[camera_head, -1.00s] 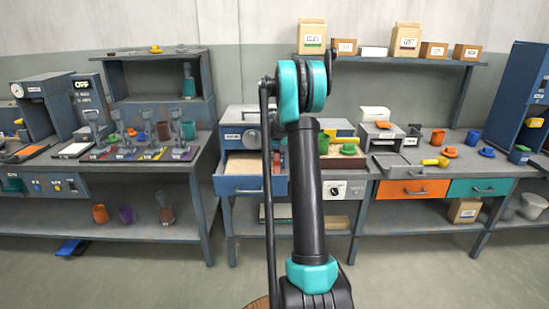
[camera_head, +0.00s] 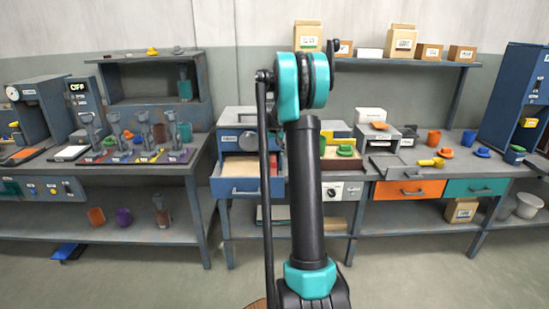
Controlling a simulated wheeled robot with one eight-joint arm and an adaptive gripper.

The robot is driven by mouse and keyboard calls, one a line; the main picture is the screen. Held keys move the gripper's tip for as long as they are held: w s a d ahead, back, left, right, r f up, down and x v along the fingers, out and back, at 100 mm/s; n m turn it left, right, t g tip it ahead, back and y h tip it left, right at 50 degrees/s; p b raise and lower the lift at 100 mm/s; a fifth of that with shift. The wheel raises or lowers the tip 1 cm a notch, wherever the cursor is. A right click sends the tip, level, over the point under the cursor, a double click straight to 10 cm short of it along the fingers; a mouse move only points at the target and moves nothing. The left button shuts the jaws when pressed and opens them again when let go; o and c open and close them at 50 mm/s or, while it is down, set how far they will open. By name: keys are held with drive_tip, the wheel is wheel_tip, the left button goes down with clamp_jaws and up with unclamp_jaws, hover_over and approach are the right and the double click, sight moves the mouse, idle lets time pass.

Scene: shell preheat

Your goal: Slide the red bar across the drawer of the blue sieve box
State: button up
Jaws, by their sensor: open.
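The blue sieve box (camera_head: 232,141) appears to be the grey-blue unit on the middle bench, left of my arm. Its blue-fronted drawer (camera_head: 246,187) is pulled out and shows a tan inside. A small red piece (camera_head: 274,163), which may be the red bar, shows at the drawer's right side, partly covered by my arm. Its exact position on the drawer is unclear. My arm stands upright in the middle of the view, and my gripper is hidden behind it.
Right of my arm are a tray with a green piece (camera_head: 345,150), an orange drawer (camera_head: 411,190) and a teal drawer (camera_head: 483,188). A left bench (camera_head: 110,168) holds several coloured cups. A shelf (camera_head: 400,62) with boxes hangs above. The front floor is clear.

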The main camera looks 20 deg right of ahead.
drive_tip(key=v, duration=0.6)
drive_tip(key=shift+r, duration=0.25)
drive_tip(key=shift+s, duration=0.15)
drive_tip(key=s+a+f+n, duration=0.1)
drive_tip(key=s+a+f, duration=0.4)
drive_tip(key=s, duration=0.9)
drive_tip(key=s+a+f+n+y, duration=0.1)
drive_tip(key=s+a+f, duration=0.4)
drive_tip(key=s, duration=1)
drive_tip(key=s+a+f+n, duration=0.1)
drive_tip(key=s+a+f, duration=0.4)
drive_tip(key=s, duration=0.9)
drive_tip(key=shift+s+a+n, duration=0.2)
drive_tip(key=shift+a+n, duration=0.1)
drive_tip(key=shift+a, duration=0.95)
